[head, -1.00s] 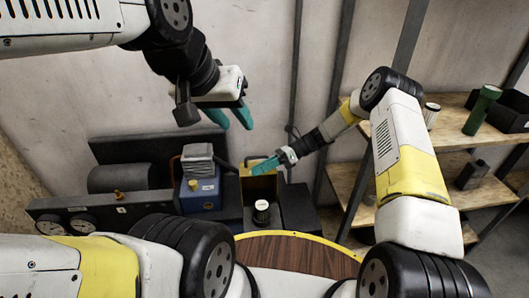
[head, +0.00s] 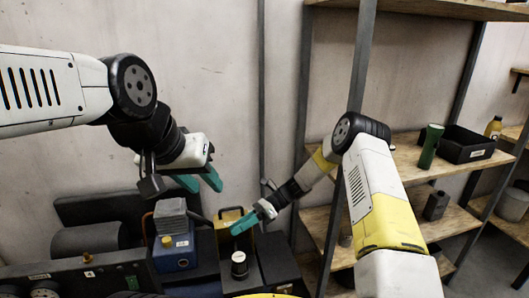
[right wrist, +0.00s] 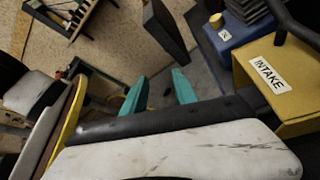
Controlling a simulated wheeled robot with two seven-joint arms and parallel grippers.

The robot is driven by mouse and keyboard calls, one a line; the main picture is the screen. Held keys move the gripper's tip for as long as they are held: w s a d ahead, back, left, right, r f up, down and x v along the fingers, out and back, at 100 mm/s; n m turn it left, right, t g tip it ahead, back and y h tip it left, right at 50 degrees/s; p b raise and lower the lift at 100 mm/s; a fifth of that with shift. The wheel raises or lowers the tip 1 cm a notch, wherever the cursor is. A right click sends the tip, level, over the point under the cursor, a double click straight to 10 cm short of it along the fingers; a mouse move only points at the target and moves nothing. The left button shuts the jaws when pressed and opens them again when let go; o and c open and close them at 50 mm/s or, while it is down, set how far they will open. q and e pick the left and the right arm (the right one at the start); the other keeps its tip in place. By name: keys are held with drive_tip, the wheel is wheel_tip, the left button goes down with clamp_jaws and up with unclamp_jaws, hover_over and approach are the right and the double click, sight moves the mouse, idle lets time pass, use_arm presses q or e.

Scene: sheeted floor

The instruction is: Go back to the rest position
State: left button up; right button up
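My left gripper (head: 200,182) hangs at centre left in the head view, its two teal fingers apart and nothing between them. It is in front of the wall, above the blue and yellow boxes in the picture. My right gripper (head: 245,224) is lower, in front of the yellow box (head: 230,238). In the right wrist view its teal fingers (right wrist: 160,92) are spread with nothing between them. There the yellow box (right wrist: 279,85) carries an "INTAKE" label and lies right of the fingers. Both arms are bent and raised.
A blue box (head: 174,254) with a grey block on top stands left of the yellow box. A dark-and-white jar (head: 239,265) stands in front. Wooden shelves (head: 400,168) at right hold a green cylinder (head: 430,146) and a black bin (head: 464,144). Bare wall (head: 200,60) fills the upper area.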

drive_tip(key=s+d+r+n+t+h, duration=0.3)
drive_tip(key=d+r+n, duration=0.3)
drive_tip(key=r, duration=0.5)
drive_tip(key=s+d+r+n+t+h, duration=0.35)
drive_tip(key=d+r, duration=0.45)
drive_tip(key=r, duration=0.3)
drive_tip(key=s+d+r+n+t+h, duration=0.3)
drive_tip(key=s+d+r+n+t, duration=0.3)
drive_tip(key=s+d+r+n, duration=0.3)
drive_tip(key=s+d, duration=0.3)
drive_tip(key=s, duration=0.2)
drive_tip(key=shift+s+r, duration=0.2)
drive_tip(key=shift+d+t, duration=0.1)
drive_tip(key=shift+t, duration=0.15)
